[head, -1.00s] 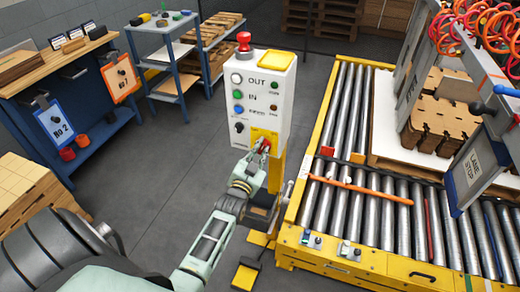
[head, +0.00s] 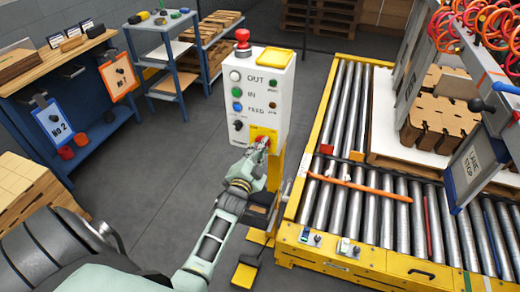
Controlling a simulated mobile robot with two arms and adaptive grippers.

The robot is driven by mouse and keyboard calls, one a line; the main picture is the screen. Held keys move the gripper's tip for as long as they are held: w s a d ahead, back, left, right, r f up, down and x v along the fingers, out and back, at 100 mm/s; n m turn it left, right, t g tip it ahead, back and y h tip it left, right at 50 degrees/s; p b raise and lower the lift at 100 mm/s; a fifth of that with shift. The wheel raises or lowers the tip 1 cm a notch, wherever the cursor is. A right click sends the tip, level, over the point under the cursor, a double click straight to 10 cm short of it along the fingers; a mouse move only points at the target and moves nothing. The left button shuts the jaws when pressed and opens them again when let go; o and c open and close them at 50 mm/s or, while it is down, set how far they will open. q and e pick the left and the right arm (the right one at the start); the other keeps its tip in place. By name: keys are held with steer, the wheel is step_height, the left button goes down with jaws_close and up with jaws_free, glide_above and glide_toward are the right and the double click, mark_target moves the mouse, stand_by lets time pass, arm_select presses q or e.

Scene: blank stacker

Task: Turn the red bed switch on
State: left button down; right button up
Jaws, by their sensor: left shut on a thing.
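The white control box (head: 257,98) stands on a yellow post, with a red mushroom button on top and several buttons and lamps marked OUT, IN and FEED. The red switch (head: 263,140) sits on a yellow plate (head: 257,131) low on its front. My left gripper (head: 261,147) is at that switch, its fingers shut on it and covering part of it. The switch's exact position is hard to read because the fingers hide it. My right gripper is not in view.
A roller conveyor (head: 340,110) with a yellow frame lies to the right, bearing stacked brown cardboard blanks (head: 440,108). An orange bar (head: 358,185) crosses the rollers. A blue workbench (head: 100,135) and a shelf cart (head: 170,55) stand left.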

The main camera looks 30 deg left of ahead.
arm_select(q)
steer(key=c, duration=1.8)
jaws_free()
steer(key=shift+o, duration=0.2)
steer(key=v, duration=1.2)
steer(key=shift+d, duration=0.1)
steer(key=s+d+f+n+g+h, duration=0.1)
steer(key=s+d+f+g, duration=0.25)
steer(key=f, duration=0.65)
steer(key=s+d+f+g+h, duration=0.1)
steer(key=s+d+f+g, duration=0.2)
steer(key=f, duration=0.8)
steer(key=s+d+f+n+g+h, duration=0.15)
steer(key=s+d+f, duration=0.3)
steer(key=f, duration=0.55)
steer(key=s+f+g, duration=0.3)
steer(key=s+f, duration=0.2)
steer(key=s, duration=0.5)
steer(key=s+f+n+g, duration=0.1)
steer(key=s+f+g, duration=0.1)
steer(key=s+f, duration=0.4)
steer(key=s+f+g+b, duration=0.1)
steer(key=s+f+g, duration=0.2)
steer(key=s, duration=1.1)
step_height(320, 180, down, 3)
steer(key=shift+s+g, duration=0.3)
